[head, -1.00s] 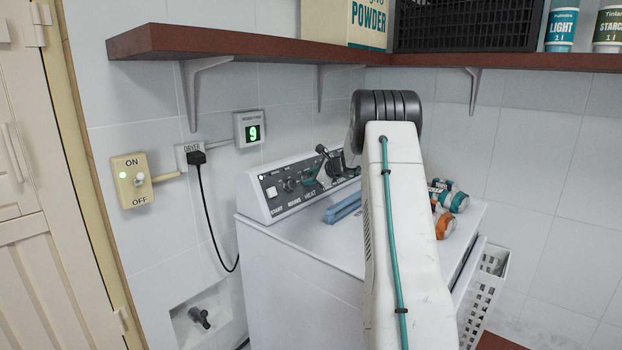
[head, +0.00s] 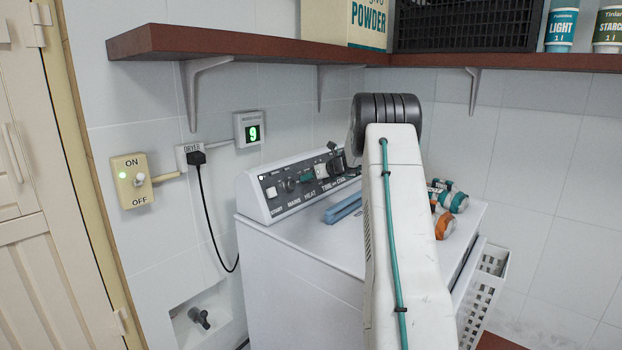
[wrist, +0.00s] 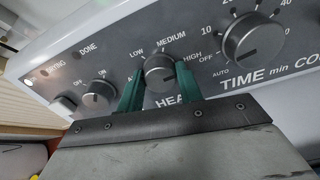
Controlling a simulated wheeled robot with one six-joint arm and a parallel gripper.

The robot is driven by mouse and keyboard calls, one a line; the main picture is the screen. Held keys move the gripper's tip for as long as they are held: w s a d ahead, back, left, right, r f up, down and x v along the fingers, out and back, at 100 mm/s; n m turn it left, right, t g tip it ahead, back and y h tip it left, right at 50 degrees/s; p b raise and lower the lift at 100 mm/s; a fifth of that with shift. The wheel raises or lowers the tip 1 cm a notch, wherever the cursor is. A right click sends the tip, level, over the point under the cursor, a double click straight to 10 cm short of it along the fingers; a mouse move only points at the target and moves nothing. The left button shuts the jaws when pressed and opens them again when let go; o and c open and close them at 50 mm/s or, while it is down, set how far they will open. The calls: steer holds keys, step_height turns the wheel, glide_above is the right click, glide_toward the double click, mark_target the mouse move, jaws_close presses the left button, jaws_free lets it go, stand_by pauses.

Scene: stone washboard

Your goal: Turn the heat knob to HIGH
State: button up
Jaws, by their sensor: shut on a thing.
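The heat knob (wrist: 159,73) is a round grey dial on the sloping control panel, with LOW, MEDIUM and HIGH printed around it in the wrist view. My gripper (wrist: 158,78) has its two green fingers on opposite sides of this knob and is shut on it. The HIGH mark (wrist: 193,58) lies just above the right finger. I cannot clearly tell which mark the knob's pointer faces. In the head view my gripper (head: 307,178) is small at the panel, and its fingers hide most of the knob.
The time knob (wrist: 253,40) is close on the right, and the mains knob (wrist: 97,97) is on the left. A brown shelf (head: 260,43) overhangs behind. The wall switch (head: 132,181) has a green light.

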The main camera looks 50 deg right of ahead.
stand_by(0.4)
steer(key=o, duration=1)
steer(key=shift+s, duration=0.1)
steer(key=v, duration=0.7)
steer(key=shift+s+r, duration=0.15)
steer(key=shift+s, duration=0.1)
steer(key=shift+d, duration=0.1)
